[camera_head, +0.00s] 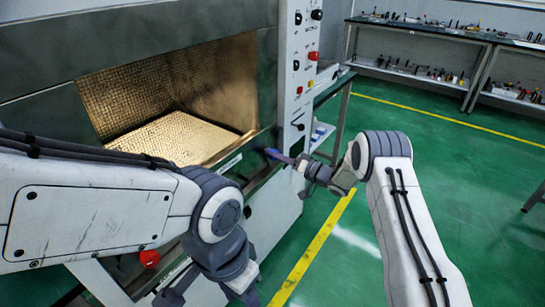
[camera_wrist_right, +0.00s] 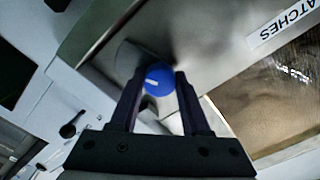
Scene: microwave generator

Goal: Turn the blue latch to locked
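The blue latch (camera_wrist_right: 158,79) is a round knob with a short white mark, set on a grey metal panel. In the right wrist view my right gripper (camera_wrist_right: 161,76) has one finger on each side of it, with no clear gap at either side. In the head view my right gripper (camera_head: 279,155) reaches left to the front of the microwave generator (camera_head: 262,205), at the lower right corner of its opening. There the gripper mostly hides the latch. My left gripper (camera_head: 172,294) hangs low at the bottom of the head view, its fingers partly hidden by the wrist.
The generator's open chamber (camera_head: 170,137) has a gold lining. A control panel (camera_head: 298,80) with black knobs and a red button (camera_head: 313,56) stands right of it. In the wrist view a label ending in "ATCHES" (camera_wrist_right: 285,22) is near the latch.

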